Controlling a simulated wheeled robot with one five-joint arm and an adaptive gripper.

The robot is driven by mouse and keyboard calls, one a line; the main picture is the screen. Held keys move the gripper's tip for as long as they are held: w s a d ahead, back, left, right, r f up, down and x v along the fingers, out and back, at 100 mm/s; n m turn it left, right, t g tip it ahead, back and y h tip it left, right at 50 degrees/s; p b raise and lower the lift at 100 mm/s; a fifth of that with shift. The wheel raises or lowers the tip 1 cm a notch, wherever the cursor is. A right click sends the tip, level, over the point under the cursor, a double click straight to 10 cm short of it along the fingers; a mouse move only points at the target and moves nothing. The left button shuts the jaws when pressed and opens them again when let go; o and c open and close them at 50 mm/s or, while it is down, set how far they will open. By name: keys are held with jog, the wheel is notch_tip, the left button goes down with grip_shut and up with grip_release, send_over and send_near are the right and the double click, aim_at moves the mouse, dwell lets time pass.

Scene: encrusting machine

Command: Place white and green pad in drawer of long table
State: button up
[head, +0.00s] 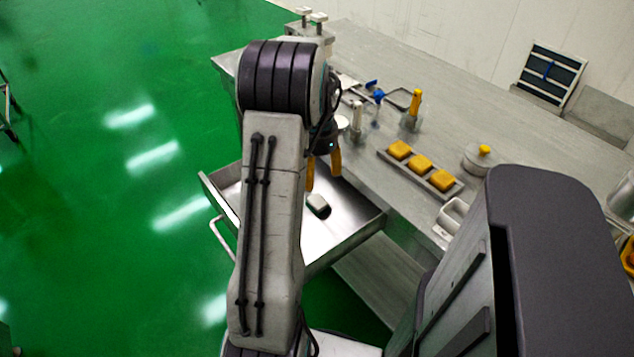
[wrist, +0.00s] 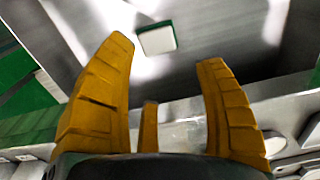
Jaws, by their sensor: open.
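The white and green pad (head: 318,205) lies on the floor of the open drawer (head: 345,233) of the long table (head: 400,165). In the wrist view the pad (wrist: 157,39) shows a white top and a green edge, with bare metal around it. My gripper (head: 323,178) hangs over the drawer, near the table's front edge.
On the table stand a tray (head: 447,190) with three yellow blocks, a lidded pot (head: 482,158), a blue-topped tool (head: 378,98) and a yellow-handled tool (head: 414,103). The drawer's handle (head: 220,235) faces the open green floor (head: 90,200) at left.

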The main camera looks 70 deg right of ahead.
jog(key=shift+r, duration=1.05)
jog(key=w+a+r+n, duration=0.3)
jog(key=w+a+n, duration=0.2)
jog(key=w+a, duration=0.35)
jog(key=w+a+r+n, duration=0.4)
jog(key=w+a+n, duration=0.1)
jog(key=w+a, duration=0.35)
jog(key=s+a+n+t, duration=0.1)
jog(key=s+a+n, duration=0.1)
jog(key=a+n, duration=0.5)
jog(key=s+a+n+t, duration=0.1)
jog(key=a+n, duration=0.7)
jog(key=a, duration=1)
jog(key=shift+s+a+n+t, duration=0.3)
jog(key=shift+s+a+t, duration=0.1)
jog(key=shift+s, duration=0.4)
jog(key=shift+r, duration=0.15)
